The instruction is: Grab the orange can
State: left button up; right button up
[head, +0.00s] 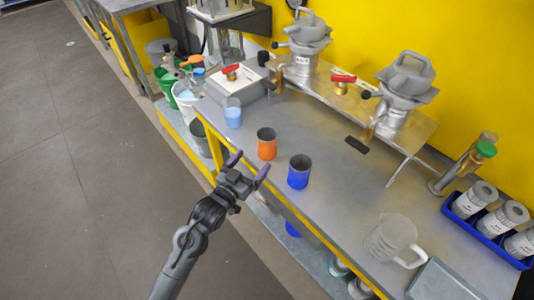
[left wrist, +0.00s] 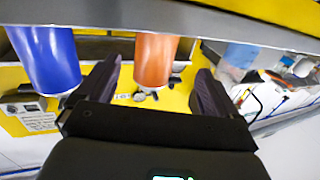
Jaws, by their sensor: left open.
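The orange can (head: 267,144) stands upright near the front edge of the grey bench, between a blue can (head: 299,172) and a light blue cup (head: 232,113). My left gripper (head: 248,164) is open at the bench's front edge, just short of the orange can. In the left wrist view the orange can (left wrist: 156,60) shows between the two open fingers (left wrist: 155,85), ahead of them. Whether they touch it I cannot tell. The blue can (left wrist: 46,58) is left of the fingers there. My right gripper is not in view.
A clear pitcher (head: 392,240) and a blue tray (head: 487,225) of labelled cans are at the right of the bench (head: 345,205). Metal vessels (head: 405,90) stand at the back. Buckets (head: 186,100) are at the left. The bench behind the orange can is clear.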

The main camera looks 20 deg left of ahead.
aim_at(261, 152)
pick_arm(q)
jog(key=w, duration=0.2)
jog(key=w+d+b, duration=0.1)
jog(key=w, duration=0.2)
jog(key=shift+w, duration=0.15)
jog(key=shift+w+d+b, duration=0.2)
jog(key=shift+w+b, duration=0.25)
jog(key=shift+b, duration=0.2)
jog(key=w, duration=0.1)
jog(key=w+b, duration=0.1)
jog(key=w+d, duration=0.1)
jog(key=w, duration=0.1)
jog(key=shift+r+b, duration=0.35)
jog(key=shift+c, duration=0.4)
jog(key=c, duration=0.9)
